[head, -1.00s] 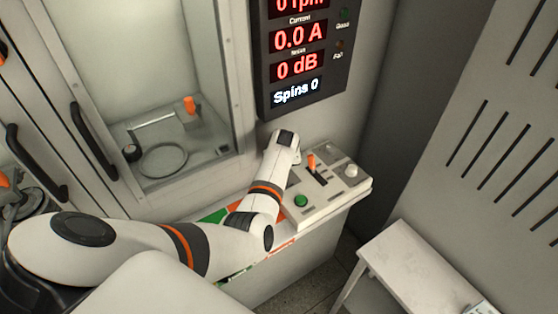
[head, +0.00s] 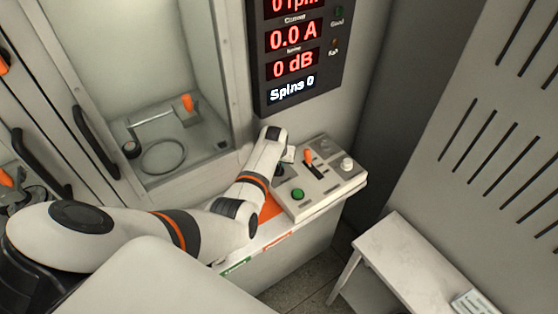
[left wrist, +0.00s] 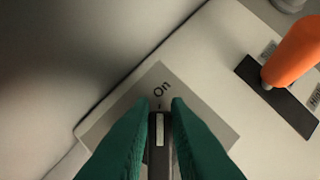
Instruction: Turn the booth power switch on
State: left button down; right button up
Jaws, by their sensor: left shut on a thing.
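The booth power switch (left wrist: 160,135) is a dark knob with a white stripe, seen in the left wrist view. The stripe lines up with a tick below the word "On" on a grey label (left wrist: 190,105). My left gripper (left wrist: 161,108) has its two dark green fingers shut on the knob, one on each side. In the head view the left hand (head: 286,154) is at the rear left of the control panel (head: 322,192), and hides the switch there. My right gripper is not in view.
The panel also carries an orange lever (head: 309,157), a green button (head: 297,194) and a pale knob (head: 347,164). A lit display (head: 293,65) hangs above, reading 0.0 A, 0 dB and Spins 0. A glazed booth stands left, a white table (head: 405,262) at lower right.

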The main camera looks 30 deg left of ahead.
aim_at(276, 179)
pick_arm(q)
jog(key=c, duration=1.4)
grip_release()
jog(key=shift+r, duration=0.15)
jog(key=shift+s+r, duration=0.15)
jog(key=shift+r, duration=0.15)
jog(key=v, duration=1.1)
jog(key=shift+d, duration=0.1)
